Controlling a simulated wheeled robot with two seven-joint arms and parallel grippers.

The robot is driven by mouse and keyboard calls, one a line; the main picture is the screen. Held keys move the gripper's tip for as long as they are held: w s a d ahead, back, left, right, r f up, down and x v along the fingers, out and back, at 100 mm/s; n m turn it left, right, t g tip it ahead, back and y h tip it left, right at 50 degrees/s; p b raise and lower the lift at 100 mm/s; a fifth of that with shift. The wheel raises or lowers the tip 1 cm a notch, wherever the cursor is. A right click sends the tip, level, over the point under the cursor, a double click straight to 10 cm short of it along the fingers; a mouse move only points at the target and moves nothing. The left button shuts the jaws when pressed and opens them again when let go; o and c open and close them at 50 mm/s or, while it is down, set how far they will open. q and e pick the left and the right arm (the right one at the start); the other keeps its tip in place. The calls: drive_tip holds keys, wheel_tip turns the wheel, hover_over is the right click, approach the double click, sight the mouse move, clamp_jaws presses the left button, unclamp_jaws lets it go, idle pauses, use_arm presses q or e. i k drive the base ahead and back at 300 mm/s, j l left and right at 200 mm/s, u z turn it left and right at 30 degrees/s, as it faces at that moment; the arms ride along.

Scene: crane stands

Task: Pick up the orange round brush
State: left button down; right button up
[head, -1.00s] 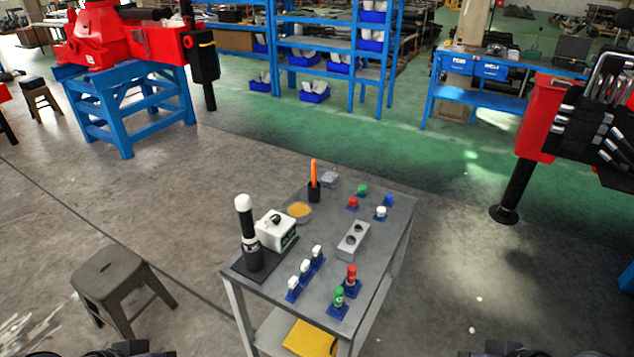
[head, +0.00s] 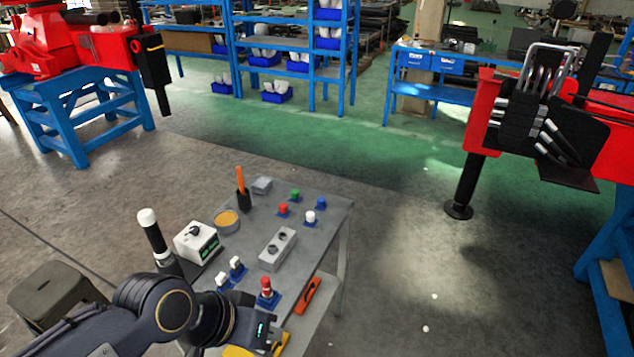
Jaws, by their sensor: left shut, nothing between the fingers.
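The orange round brush (head: 240,178) stands upright in a small black cup (head: 243,202) at the back left of the grey table in the head view. Its orange handle shows above the cup, and its lower part is hidden inside. My left gripper (head: 296,318) is low at the table's near right edge, well nearer to me than the brush. It is shut and empty. My left wrist covers the near left part of the table. My right gripper is out of view.
A stool (head: 52,294) stands at left.

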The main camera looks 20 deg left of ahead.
sight(240, 176)
drive_tip(key=i+l+z, duration=0.45)
drive_tip(key=i+l, duration=0.15)
drive_tip(key=i, duration=0.3)
drive_tip(key=i+u, duration=0.3)
drive_tip(key=u, duration=0.15)
drive_tip(key=i+u, duration=0.3)
drive_tip(key=u, duration=0.15)
drive_tip(key=i+l+u, duration=0.2)
drive_tip(key=u, duration=0.25)
drive_tip(key=i+u, duration=0.15)
drive_tip(key=u, duration=0.3)
drive_tip(key=i+u, duration=0.15)
drive_tip(key=u, duration=0.3)
drive_tip(key=i+u, duration=0.15)
drive_tip(key=u, duration=0.3)
drive_tip(key=i+l+u, duration=0.15)
drive_tip(key=u, duration=0.3)
drive_tip(key=i+l+u, duration=0.1)
drive_tip(key=u, duration=0.35)
drive_tip(key=l+u, duration=0.3)
drive_tip(key=u, duration=0.15)
drive_tip(key=i+l+u, duration=0.25)
